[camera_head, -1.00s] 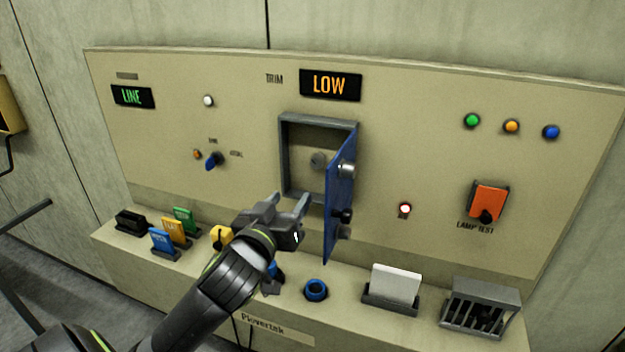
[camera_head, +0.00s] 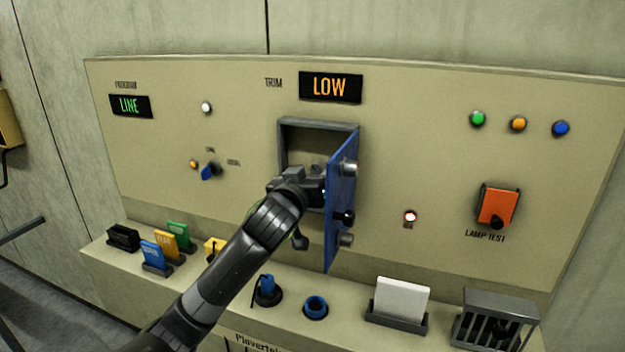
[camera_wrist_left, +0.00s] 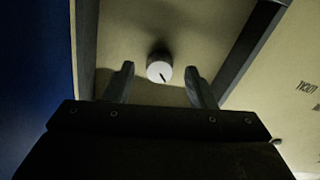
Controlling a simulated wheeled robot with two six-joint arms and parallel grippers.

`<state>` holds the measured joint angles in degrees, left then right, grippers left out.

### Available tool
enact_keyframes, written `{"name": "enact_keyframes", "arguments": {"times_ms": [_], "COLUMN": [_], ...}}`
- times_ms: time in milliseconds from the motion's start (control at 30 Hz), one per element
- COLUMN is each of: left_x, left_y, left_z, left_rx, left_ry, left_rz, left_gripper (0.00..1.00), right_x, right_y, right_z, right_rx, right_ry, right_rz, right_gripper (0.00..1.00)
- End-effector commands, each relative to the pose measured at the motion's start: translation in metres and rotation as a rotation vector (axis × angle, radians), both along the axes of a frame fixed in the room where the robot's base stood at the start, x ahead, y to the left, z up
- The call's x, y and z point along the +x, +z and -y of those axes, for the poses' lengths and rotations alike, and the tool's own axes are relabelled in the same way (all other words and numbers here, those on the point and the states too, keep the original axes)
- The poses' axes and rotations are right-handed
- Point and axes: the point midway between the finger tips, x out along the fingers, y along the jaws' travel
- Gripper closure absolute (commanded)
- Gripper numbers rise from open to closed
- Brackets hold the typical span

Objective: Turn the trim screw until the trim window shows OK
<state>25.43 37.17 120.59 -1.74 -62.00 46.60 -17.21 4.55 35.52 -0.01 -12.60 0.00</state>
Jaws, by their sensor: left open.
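The trim window (camera_head: 330,87) reads LOW in orange letters in the head view. Below it is a grey-framed recess (camera_head: 318,124) whose blue door (camera_head: 341,205) stands open to the right. My left gripper (camera_head: 312,172) reaches into the recess and hides the trim screw in the head view. In the left wrist view the trim screw (camera_wrist_left: 159,67) is a pale round knob with a dark slot mark. The left gripper (camera_wrist_left: 160,80) is open there, one finger on each side of the screw with gaps to both. My right gripper is not in view.
The open door stands close to the right of my left gripper. A blue switch (camera_head: 210,172) and orange lamp-test switch (camera_head: 496,206) are on the panel. The ledge below holds coloured cards (camera_head: 152,254), a blue ring (camera_head: 315,307), a white card (camera_head: 401,297) and a slotted grey box (camera_head: 497,318).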

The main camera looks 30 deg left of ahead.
Motion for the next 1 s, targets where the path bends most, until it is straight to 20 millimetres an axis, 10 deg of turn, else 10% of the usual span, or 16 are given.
{"name": "enact_keyframes", "arguments": {"times_ms": [300, 633, 1000], "left_x": [0.0019, 0.0017, 0.0018], "left_y": [0.0004, 0.0, 0.0012], "left_z": [-0.0002, -0.0002, -0.0004], "left_rx": [-0.001, -0.001, 0.073], "left_ry": [-0.001, 0.0, -0.001], "left_rz": [0.0, 0.0, -0.021], "left_gripper": [0.51, 0.94, 0.94], "right_x": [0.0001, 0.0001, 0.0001], "right_y": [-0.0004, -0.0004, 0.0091], "right_z": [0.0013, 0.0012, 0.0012], "right_rx": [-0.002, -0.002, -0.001], "right_ry": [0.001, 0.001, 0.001], "right_rz": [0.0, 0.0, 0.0], "right_gripper": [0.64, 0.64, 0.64]}}
